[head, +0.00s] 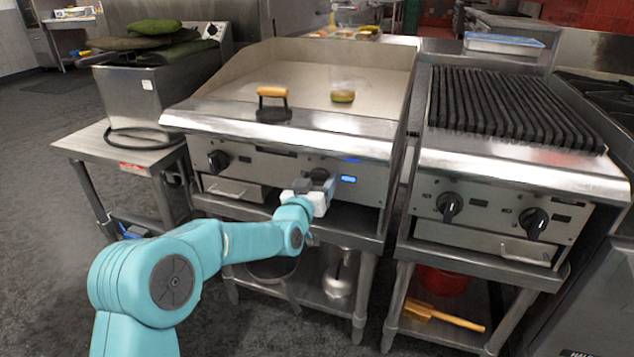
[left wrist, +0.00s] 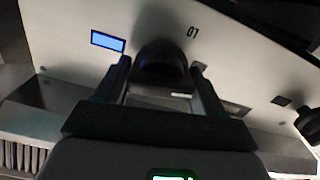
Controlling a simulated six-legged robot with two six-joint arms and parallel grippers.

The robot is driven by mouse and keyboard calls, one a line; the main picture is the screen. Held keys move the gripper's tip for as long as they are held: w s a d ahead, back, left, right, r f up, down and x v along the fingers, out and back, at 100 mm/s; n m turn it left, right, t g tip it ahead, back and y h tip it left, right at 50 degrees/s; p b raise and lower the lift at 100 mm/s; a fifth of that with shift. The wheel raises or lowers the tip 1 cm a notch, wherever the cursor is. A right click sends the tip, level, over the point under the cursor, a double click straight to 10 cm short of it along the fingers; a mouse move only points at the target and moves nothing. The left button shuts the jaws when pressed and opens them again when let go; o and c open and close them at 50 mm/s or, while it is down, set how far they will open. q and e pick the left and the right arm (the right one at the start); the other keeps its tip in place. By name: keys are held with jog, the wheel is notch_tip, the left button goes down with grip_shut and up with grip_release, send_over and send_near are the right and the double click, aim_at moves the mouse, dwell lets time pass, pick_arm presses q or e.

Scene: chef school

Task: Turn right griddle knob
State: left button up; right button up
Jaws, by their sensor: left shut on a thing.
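The right griddle knob (head: 318,174) is a black dial on the griddle's steel front panel, beside a lit blue display (head: 348,179). My left gripper (head: 319,184) is at this knob and partly covers it in the head view. In the left wrist view the dark knob (left wrist: 161,57) sits between the two fingers of my left gripper (left wrist: 160,72), which are shut on it. The knob's pointer mark cannot be made out. My right gripper is not in view.
The left griddle knob (head: 218,161) is further left on the panel. A press with a wooden handle (head: 272,93) and a small round food item (head: 343,96) are on the griddle. A charbroiler (head: 510,110) stands to the right, with a shelf below the griddle.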

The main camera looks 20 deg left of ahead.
pick_arm(q)
jog(key=shift+m, duration=0.3)
jog(key=m+b, duration=0.1)
jog(key=m, duration=0.2)
jog(key=shift+d+m, duration=0.15)
jog(key=shift+m, duration=0.25)
jog(key=m, duration=0.4)
jog(key=shift+m, duration=0.3)
jog(key=m, duration=0.5)
jog(key=shift+d+f, duration=0.1)
jog(key=m, duration=0.5)
jog(key=shift+f, duration=0.1)
jog(key=shift+m+p, duration=0.3)
jog(key=shift+m, duration=0.2)
jog(key=o, duration=1)
jog(key=shift+c, duration=0.2)
